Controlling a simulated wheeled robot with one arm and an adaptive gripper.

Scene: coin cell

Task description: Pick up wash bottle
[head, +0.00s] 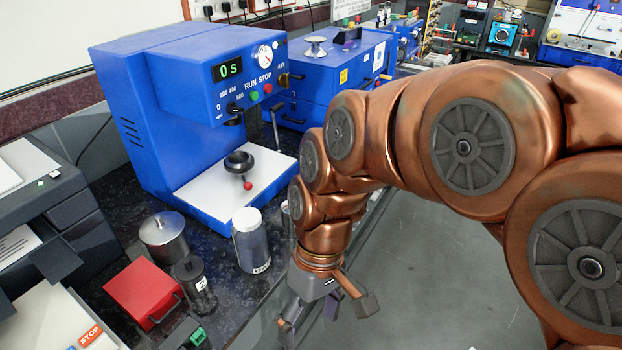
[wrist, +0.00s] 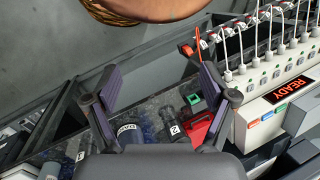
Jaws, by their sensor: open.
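A clear, bluish bottle with a white top and a dark-lettered label stands upright on the dark worktop in the head view; I take it as the wash bottle (head: 251,243). It also appears in the wrist view (wrist: 128,132), partly cut off by the gripper body. My gripper (head: 327,312) is open and empty, hanging to the right of the bottle and apart from it, near the worktop's front edge. In the wrist view its two fingers (wrist: 160,85) are spread wide, with nothing held between them.
A dark labelled bottle (head: 190,276), a metal canister (head: 164,238) and a red box (head: 143,293) stand left of the wash bottle. A blue press (head: 180,110) with a white plate rises behind. A partly hidden clear vessel is close to my arm. Grey floor (head: 440,270) lies right.

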